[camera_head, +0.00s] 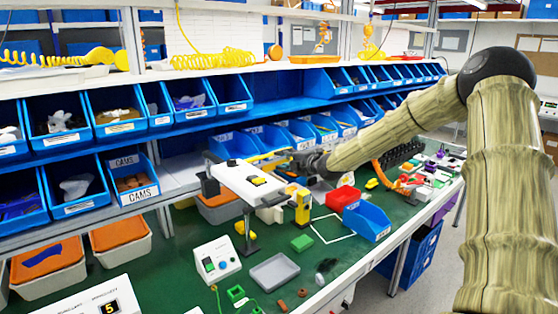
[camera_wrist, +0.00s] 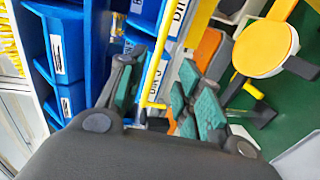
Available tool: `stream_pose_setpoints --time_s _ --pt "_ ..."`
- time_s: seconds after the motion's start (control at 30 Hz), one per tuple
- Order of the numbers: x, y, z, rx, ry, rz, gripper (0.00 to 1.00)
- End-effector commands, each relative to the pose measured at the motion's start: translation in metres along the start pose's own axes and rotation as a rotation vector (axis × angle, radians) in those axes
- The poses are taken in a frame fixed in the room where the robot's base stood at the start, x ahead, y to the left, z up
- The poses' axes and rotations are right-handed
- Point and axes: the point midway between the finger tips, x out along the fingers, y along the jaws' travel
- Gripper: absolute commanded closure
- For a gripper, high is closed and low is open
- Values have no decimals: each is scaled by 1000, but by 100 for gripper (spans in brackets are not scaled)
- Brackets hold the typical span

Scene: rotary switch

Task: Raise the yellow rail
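A thin yellow rail (camera_head: 262,157) shows in the head view just above the back edge of a white machine (camera_head: 238,178), beside my gripper (camera_head: 280,162). In the wrist view, a yellow bar (camera_wrist: 161,58) with a bent lower end, which looks like the rail, runs between the fingers of my gripper (camera_wrist: 158,95). The fingers are apart, with green pads, and I see no clear contact with the bar. The dark gripper body hides the lower part of the wrist view.
Blue bins (camera_head: 190,102) line the shelves behind. A yellow post (camera_head: 303,206) stands right of the machine. A red bin (camera_head: 343,197) and a blue bin (camera_head: 367,221) sit farther right. A control box (camera_head: 216,260) stands in front. A yellow disc (camera_wrist: 265,48) is close on the right.

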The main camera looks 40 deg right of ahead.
Motion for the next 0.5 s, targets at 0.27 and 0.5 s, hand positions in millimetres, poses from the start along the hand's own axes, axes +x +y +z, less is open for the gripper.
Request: stream_pose_setpoints --time_s 0.27,0.5 --pt "-18 0 0 0 0 -1 65" --pt "-20 -1 0 0 0 -1 65"
